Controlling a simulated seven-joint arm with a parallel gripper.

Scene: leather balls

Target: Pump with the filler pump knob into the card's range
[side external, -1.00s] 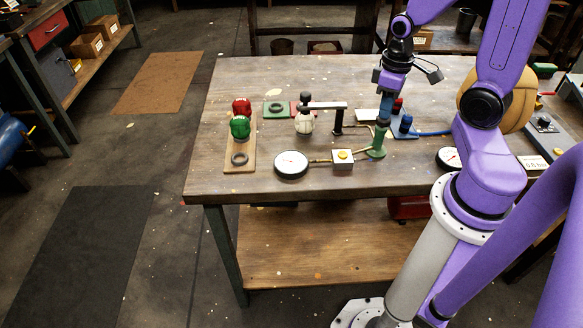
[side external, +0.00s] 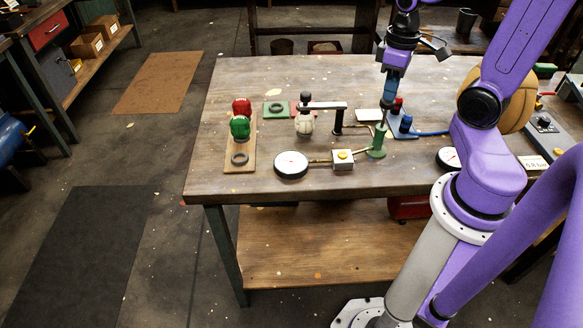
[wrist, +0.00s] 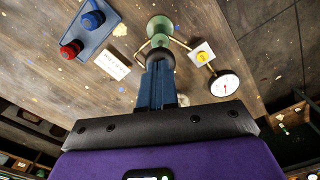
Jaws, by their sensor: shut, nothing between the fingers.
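The green filler pump (side external: 377,146) stands upright on the bench, with a thin rod and dark knob above its body. In the wrist view its body (wrist: 159,28) lies beyond the dark knob (wrist: 160,56). My gripper (side external: 386,103) points down above the pump, shut and empty. Its blue fingers (wrist: 158,66) partly cover the knob in the wrist view; I cannot tell whether they touch it. A round white gauge (side external: 291,164) lies left of the pump, its needle also visible in the wrist view (wrist: 224,84). A white card (wrist: 112,64) lies near the pump, its writing unreadable.
A white box with a yellow button (side external: 343,159) sits between gauge and pump. A white ball (side external: 304,123) stands under a dark arm. A blue plate with red and blue knobs (side external: 404,130) is close behind the pump.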

